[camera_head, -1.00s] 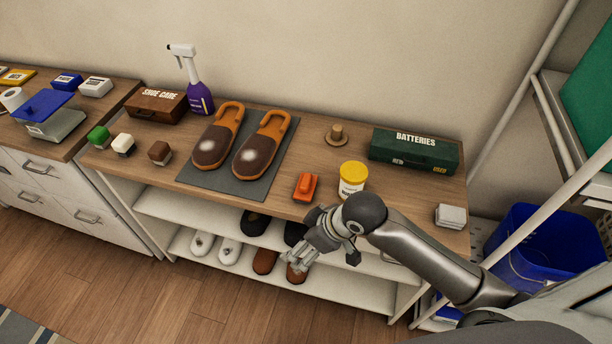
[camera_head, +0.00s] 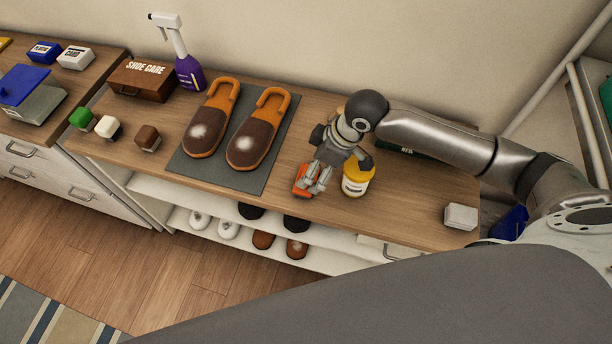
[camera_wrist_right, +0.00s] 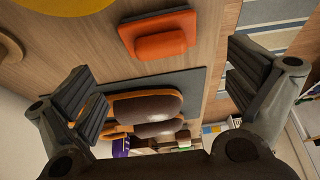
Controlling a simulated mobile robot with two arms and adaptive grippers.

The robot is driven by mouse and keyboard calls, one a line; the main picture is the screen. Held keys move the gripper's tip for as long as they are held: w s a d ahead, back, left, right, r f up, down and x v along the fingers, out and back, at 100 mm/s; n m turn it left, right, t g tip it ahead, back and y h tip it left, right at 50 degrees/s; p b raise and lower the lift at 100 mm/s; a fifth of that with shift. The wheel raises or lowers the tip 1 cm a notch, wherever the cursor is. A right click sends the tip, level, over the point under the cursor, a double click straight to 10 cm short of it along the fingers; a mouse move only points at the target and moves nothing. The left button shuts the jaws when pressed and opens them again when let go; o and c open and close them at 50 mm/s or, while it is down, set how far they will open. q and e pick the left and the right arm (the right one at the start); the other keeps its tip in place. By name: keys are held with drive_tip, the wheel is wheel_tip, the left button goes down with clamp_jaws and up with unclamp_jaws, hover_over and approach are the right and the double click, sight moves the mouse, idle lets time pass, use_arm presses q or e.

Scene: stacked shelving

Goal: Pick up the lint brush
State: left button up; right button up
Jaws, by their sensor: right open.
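The orange block with a raised grip (camera_head: 300,182), which I take to be the lint brush, lies on the wooden shelf top near its front edge. My right gripper (camera_head: 318,180) is over it from the right in the head view and partly covers it. In the right wrist view the orange brush (camera_wrist_right: 158,40) lies ahead of the open, empty fingers (camera_wrist_right: 165,92), in line with the gap between them. I cannot tell the exact height of the fingers above it. My left gripper is not in view.
A yellow-lidded jar (camera_head: 356,180) stands close to the right of the gripper. Slippers (camera_head: 250,145) lie on a grey mat (camera_head: 195,170) to the left. A green box (camera_head: 393,150) is mostly hidden behind my arm. A white block (camera_head: 461,216) sits at the right end.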

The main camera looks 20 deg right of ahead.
drive_tip(key=shift+w+f, duration=0.15)
drive_tip(key=shift+f, duration=0.15)
drive_tip(key=x, duration=0.2)
drive_tip(key=p+x, duration=0.1)
drive_tip(key=x, duration=0.1)
drive_tip(key=shift+a+f+p, duration=0.15)
drive_tip(key=shift+p, duration=0.15)
drive_tip(key=shift+a+f, duration=0.1)
drive_tip(key=shift+f, duration=0.3)
drive_tip(key=c, duration=0.9)
drive_tip(key=shift+c, duration=0.4)
drive_tip(key=shift+r, duration=0.35)
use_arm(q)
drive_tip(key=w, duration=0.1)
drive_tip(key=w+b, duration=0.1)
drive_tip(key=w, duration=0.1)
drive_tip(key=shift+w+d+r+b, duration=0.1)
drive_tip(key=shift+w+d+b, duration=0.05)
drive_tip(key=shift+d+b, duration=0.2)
use_arm(e)
wheel_tip(320, 180, up, 9)
drive_tip(key=shift+r, duration=0.25)
